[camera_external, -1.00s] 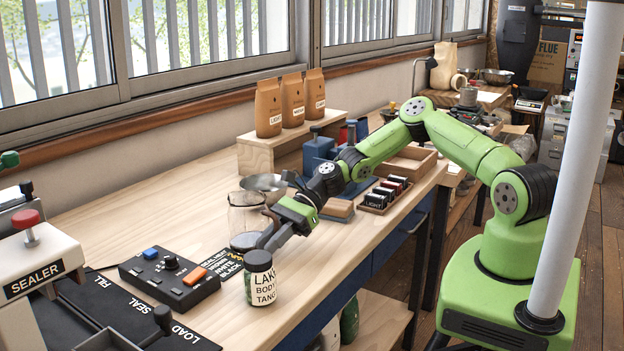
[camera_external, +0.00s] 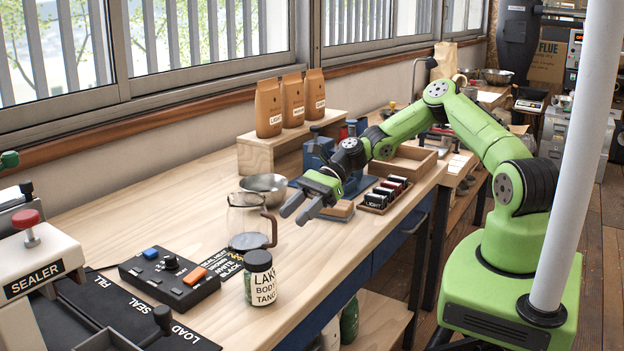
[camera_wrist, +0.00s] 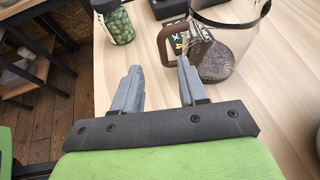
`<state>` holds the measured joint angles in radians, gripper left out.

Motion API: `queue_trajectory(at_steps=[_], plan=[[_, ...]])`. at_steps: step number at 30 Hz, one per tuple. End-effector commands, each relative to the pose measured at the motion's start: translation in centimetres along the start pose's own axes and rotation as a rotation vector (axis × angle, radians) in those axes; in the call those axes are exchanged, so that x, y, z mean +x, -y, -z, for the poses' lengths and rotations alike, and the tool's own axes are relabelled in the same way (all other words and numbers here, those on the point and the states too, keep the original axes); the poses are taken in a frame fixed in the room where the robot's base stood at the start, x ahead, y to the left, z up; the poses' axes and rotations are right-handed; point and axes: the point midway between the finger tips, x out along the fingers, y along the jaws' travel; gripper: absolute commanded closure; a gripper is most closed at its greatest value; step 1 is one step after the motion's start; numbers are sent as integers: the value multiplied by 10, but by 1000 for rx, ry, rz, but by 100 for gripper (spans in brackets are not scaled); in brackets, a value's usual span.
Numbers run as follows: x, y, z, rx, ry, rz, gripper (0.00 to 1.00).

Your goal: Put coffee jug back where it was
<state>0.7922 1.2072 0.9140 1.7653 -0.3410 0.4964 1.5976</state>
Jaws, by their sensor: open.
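The coffee jug (camera_external: 247,222) is clear glass with a brown handle and dark coffee at its bottom. It stands upright on the wooden bench, behind the labelled jar, with its handle toward the bench's front edge. In the wrist view the jug (camera_wrist: 216,62) is at the upper right, partly cut off by the top edge. My gripper (camera_external: 292,214) is open and empty, to the right of the jug and apart from it. In the wrist view my gripper's fingers (camera_wrist: 158,75) are spread, with bare bench between them and the jug's handle just beyond the right finger.
A lidded jar (camera_external: 261,278) stands in front of the jug. A control box (camera_external: 168,278) and a printed card (camera_external: 222,263) are to the left. A metal bowl (camera_external: 264,187) is behind.

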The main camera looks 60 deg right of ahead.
Motion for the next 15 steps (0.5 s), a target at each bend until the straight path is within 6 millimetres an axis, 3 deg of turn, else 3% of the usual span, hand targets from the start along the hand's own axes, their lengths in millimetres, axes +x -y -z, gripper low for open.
queue_trajectory(at_steps=[3, 6, 12, 15], plan=[[-22, 0, -1, 0, 0, 1, 58], [-31, 0, -1, 0, 1, 0, 58], [-32, -1, 0, -7, -5, -5, 58], [-30, -13, -3, -89, -79, -46, 58]])
